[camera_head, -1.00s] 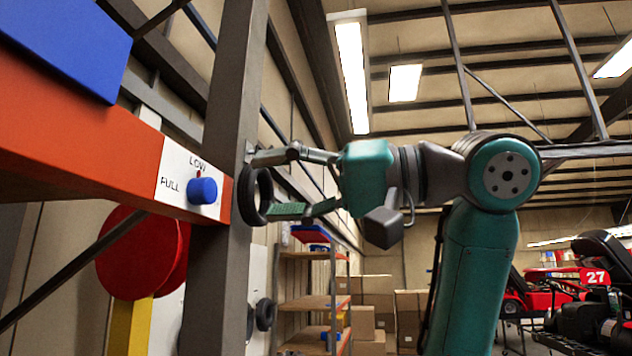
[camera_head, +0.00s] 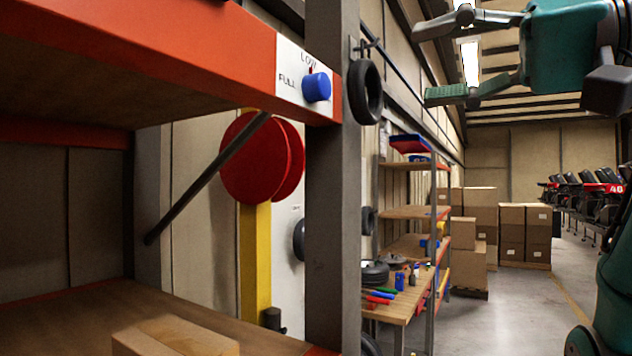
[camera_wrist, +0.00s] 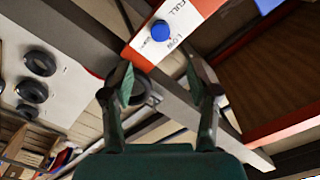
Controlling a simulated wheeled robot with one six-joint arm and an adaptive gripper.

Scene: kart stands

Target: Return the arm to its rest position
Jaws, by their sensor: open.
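My gripper (camera_head: 432,64) is open and empty at the upper right of the head view, its two fingers apart and pointing left. It is right of the blue knob (camera_head: 317,87) and the hanging tyre (camera_head: 365,92), touching neither in the picture. The wrist view shows the two open fingers (camera_wrist: 158,84) with nothing gripped between them. The blue knob (camera_wrist: 161,31) shows beyond them on its white panel marked FULL and LOW. A dark tyre (camera_wrist: 138,90) shows behind the left finger. My arm is bent at the right edge of the head view, partly cut off.
An orange shelf beam (camera_head: 180,45) and grey post (camera_head: 333,230) stand close on the left. A wooden bench (camera_head: 395,308) with tools, a shelf rack and cardboard boxes (camera_head: 525,235) lie beyond. Karts (camera_head: 600,195) stand far right. The floor (camera_head: 495,315) is clear at centre right.

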